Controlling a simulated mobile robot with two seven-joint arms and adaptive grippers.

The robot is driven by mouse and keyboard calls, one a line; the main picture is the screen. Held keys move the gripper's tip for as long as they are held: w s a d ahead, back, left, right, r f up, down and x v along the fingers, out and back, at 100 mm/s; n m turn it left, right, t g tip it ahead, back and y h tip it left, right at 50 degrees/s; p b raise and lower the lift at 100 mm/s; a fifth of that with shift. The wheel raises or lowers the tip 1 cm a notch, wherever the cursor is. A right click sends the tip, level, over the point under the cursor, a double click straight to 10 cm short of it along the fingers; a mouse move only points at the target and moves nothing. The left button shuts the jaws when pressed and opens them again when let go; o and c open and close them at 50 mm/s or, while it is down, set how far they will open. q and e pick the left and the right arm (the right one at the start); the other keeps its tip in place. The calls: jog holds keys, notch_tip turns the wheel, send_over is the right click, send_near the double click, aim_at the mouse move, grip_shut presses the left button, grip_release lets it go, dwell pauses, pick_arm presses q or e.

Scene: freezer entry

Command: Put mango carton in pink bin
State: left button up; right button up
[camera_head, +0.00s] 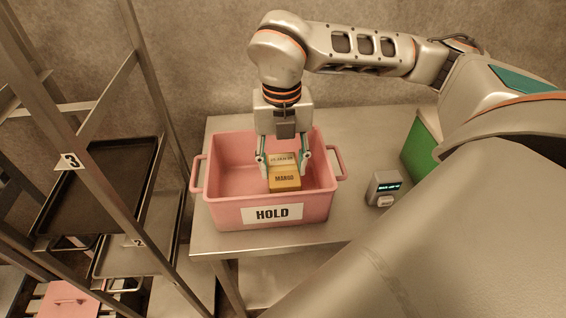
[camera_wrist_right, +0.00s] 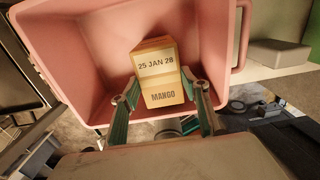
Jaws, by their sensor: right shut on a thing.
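The mango carton (camera_head: 285,178) is a small yellow-orange box with a "MANGO" label and a white date label. My right gripper (camera_head: 284,168) is shut on it, one finger on each side, and holds it inside the pink bin (camera_head: 228,214). The right wrist view shows the carton (camera_wrist_right: 158,78) between the fingers, with its date "25 JAN 28" readable. The pink bin's wall (camera_wrist_right: 85,60) surrounds it there. I cannot tell whether the carton touches the bin floor. The bin has a "HOLD" label on its front. My left gripper is not in view.
The bin stands on a steel table (camera_head: 365,130). A small grey device with a lit display (camera_head: 384,187) and a green container (camera_head: 422,150) are to its right. A metal rack with dark trays (camera_head: 100,185) stands close on the left.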

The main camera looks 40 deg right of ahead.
jog(key=o, duration=1.5)
jog(key=shift+f, duration=0.1)
notch_tip(320, 180, up, 12)
jog(key=shift+r, duration=0.2)
jog(key=shift+s+a+f, duration=0.1)
jog(key=shift+a, duration=0.05)
